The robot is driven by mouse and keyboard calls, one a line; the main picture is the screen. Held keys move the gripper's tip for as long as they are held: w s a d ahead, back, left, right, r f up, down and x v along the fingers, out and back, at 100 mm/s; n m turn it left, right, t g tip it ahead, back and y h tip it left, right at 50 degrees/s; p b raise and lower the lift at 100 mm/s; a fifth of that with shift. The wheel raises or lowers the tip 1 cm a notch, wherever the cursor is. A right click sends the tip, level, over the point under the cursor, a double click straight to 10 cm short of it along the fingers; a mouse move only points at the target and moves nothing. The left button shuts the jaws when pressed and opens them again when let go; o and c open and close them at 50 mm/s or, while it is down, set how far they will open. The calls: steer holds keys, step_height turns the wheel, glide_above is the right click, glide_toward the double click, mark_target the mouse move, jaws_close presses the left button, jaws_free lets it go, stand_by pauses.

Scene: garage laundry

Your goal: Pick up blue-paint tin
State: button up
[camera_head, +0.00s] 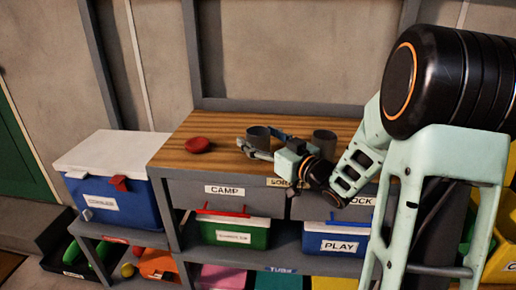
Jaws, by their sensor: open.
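Two dark grey, open-topped tins stand on the wooden worktop (225,128). The left tin (259,134) is at my gripper (249,141), and the right tin (324,138) stands behind my wrist. No blue paint or readable label shows on either, so I cannot tell which is the blue-paint tin. My gripper is open and reaches in from the right, low over the worktop. Its fingers appear to lie on either side of the left tin; contact cannot be made out. The lower part of that tin is partly hidden by the near finger.
A red round object (197,145) lies left on the worktop. A blue cooler with a white lid (115,175) stands to the left. Drawers and a green bin (235,232) and blue bin (335,240) are below. Yellow bins (492,250) are at right. The worktop's front left is clear.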

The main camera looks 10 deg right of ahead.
steer(key=shift+w+a, duration=0.15)
steer(key=shift+w, duration=0.2)
steer(key=shift+c, duration=0.5)
steer(key=c, duration=1.3)
steer(key=shift+r, duration=0.1)
